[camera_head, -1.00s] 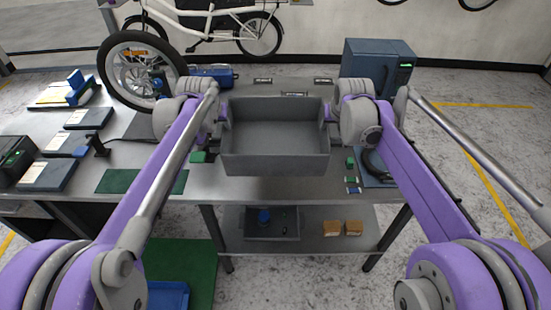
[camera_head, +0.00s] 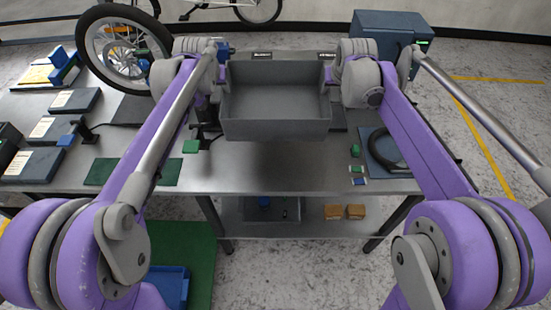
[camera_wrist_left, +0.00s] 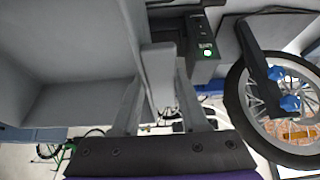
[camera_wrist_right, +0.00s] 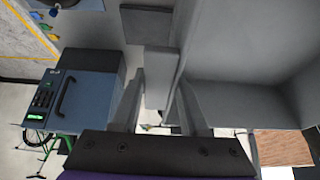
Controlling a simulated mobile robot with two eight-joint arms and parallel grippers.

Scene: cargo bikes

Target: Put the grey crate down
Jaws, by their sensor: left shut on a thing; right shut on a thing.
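The grey crate (camera_head: 275,130) is open-topped, empty inside and roughly level, over the middle of the grey metal workbench (camera_head: 270,178). A dark shadow lies on the bench in front of it; the crate looks raised, but the gap beneath it is hidden. My left gripper (camera_wrist_left: 160,90) is shut on the crate's left side wall. My right gripper (camera_wrist_right: 160,90) is shut on its right side wall. In the head view the fingertips are mostly hidden by my wrists. The crate wall also shows in the left wrist view (camera_wrist_left: 60,50) and in the right wrist view (camera_wrist_right: 235,100).
A bicycle wheel (camera_head: 88,52) and a green mat (camera_head: 110,172) are on the left. A blue box-shaped machine (camera_head: 385,38) stands at the back right. A blue-grey tray (camera_head: 385,165) and small green blocks (camera_head: 355,151) lie right of the crate. Bare bench shows in front.

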